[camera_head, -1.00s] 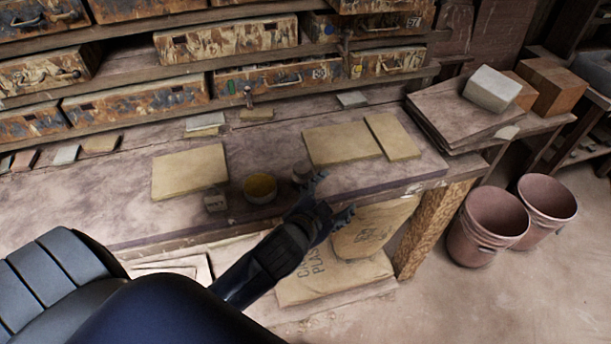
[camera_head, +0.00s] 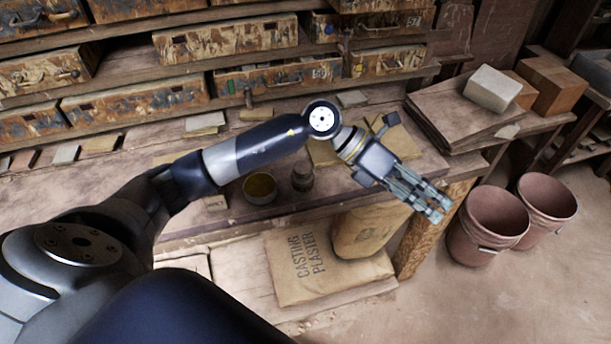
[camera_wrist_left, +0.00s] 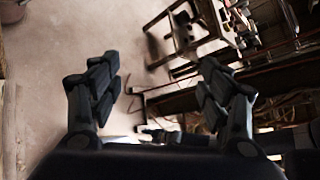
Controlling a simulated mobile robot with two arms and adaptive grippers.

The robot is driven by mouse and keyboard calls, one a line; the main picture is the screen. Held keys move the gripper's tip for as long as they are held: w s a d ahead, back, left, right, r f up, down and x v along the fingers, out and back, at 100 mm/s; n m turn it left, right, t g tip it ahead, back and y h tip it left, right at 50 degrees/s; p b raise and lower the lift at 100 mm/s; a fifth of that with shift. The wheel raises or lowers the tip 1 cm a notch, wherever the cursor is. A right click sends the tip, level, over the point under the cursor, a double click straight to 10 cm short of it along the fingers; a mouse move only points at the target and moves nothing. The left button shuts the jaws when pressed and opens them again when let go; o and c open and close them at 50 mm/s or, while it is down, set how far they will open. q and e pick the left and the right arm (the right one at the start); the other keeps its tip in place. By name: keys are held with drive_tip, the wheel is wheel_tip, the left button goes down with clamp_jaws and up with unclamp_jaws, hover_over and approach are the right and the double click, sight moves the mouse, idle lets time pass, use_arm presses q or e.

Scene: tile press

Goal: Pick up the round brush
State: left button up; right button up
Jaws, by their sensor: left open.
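A small dark round object (camera_head: 302,177), seemingly the round brush, stands upright near the front edge of the workbench (camera_head: 170,233). It is just right of a bowl with yellowish contents (camera_head: 260,188). My left gripper (camera_head: 434,206) is open and empty, right of the brush and past the bench's front edge. In the left wrist view, its two fingers (camera_wrist_left: 160,85) are spread apart with nothing between them; the brush does not show there. My right gripper is not in view.
Tan tiles lie on the bench, partly hidden by my left arm. Pink buckets (camera_head: 493,225) stand on the floor at right. Plaster sacks (camera_head: 300,265) lie under the bench. Stacked boards (camera_head: 455,110) with a pale block (camera_head: 492,88) are at the right end.

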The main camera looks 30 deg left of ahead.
use_arm(q)
drive_tip(key=w+a+f+m+y, duration=0.1)
drive_tip(key=a+f+y, duration=0.15)
drive_tip(key=a, duration=0.25)
drive_tip(key=w+a+f+y, duration=0.1)
drive_tip(key=a+f+y, duration=0.1)
drive_tip(key=a+y, duration=0.3)
wheel_tip(320, 180, up, 2)
drive_tip(key=n+g+y, duration=0.1)
drive_tip(key=y, duration=0.4)
hover_over(303, 166)
drive_tip(key=d, duration=0.1)
drive_tip(key=shift+s+r, duration=0.1)
drive_tip(key=shift+s, duration=0.2)
drive_tip(key=shift+g, duration=0.3)
drive_tip(key=f, duration=0.1)
drive_tip(key=f+p, duration=0.1)
drive_tip(key=f, duration=0.2)
drive_tip(key=shift+a+f, duration=0.4)
drive_tip(key=f+p, duration=0.1)
drive_tip(key=f, duration=0.1)
drive_tip(key=f+p, duration=0.1)
drive_tip(key=f, duration=0.1)
drive_tip(key=shift+w+a+f+p, duration=0.1)
drive_tip(key=shift+w+f+p, duration=0.1)
drive_tip(key=shift+f+p, duration=0.2)
drive_tip(key=shift+f, duration=0.5)
drive_tip(key=c, duration=1.2)
